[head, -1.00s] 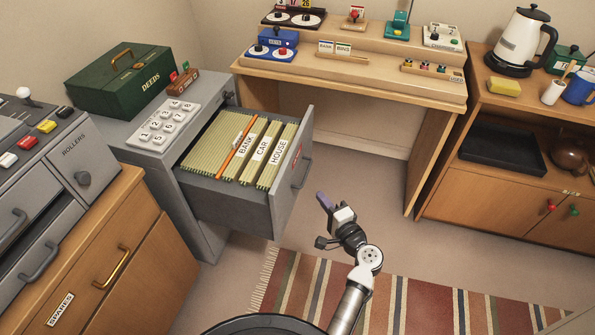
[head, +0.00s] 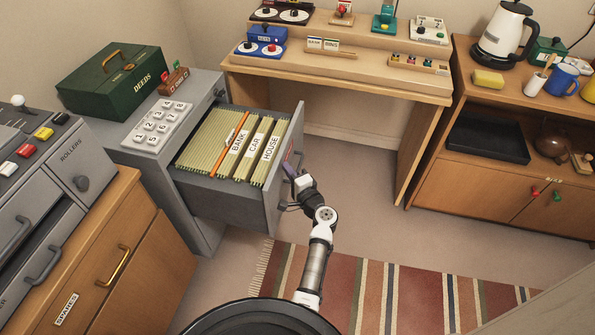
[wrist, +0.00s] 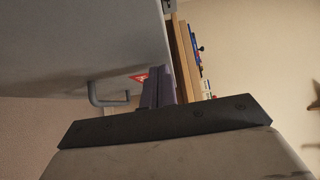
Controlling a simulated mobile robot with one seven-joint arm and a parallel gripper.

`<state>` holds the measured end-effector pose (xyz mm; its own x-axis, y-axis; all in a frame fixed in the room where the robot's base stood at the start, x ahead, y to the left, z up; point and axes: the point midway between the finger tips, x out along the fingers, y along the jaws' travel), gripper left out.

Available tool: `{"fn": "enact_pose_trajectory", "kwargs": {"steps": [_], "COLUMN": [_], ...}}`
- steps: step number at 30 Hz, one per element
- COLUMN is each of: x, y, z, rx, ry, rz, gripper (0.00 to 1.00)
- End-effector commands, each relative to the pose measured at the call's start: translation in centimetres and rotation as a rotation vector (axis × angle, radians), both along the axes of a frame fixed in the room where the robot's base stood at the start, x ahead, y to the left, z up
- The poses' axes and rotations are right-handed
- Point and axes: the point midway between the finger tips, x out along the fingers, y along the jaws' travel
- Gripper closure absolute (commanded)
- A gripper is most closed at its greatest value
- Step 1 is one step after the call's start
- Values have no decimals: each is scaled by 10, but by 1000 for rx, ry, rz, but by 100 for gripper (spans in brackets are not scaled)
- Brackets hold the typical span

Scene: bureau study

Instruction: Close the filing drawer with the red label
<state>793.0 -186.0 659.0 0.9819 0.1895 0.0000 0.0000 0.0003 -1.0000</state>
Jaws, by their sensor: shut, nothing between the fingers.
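The filing drawer (head: 225,198) is pulled out of the grey cabinet (head: 203,95) and holds hanging files marked BANK, CAR and HOUSE. Its front has a grey handle, seen in the wrist view (wrist: 98,92). A red label (wrist: 139,77) shows on the front there, partly hidden by my gripper. My gripper (head: 290,168) is shut and empty, close to the outer face of the drawer front near the label and handle. Its fingers also show in the wrist view (wrist: 158,88). I cannot tell whether the fingertips touch the drawer front.
A wooden cabinet (head: 140,262) with a brass handle stands at the left. A wooden desk (head: 340,78) stands behind, with a low sideboard (head: 455,180) at the right. A striped rug (head: 400,295) lies on open floor.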

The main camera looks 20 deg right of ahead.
Motion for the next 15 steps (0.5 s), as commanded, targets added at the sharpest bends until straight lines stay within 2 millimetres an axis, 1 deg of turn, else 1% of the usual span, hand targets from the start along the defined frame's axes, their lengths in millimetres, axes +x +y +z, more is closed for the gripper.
{"fn": "enact_pose_trajectory", "kwargs": {"steps": [15], "x": [3], "y": [5], "z": [-1], "rx": [-1], "ry": [0], "rz": [1], "gripper": [100]}}
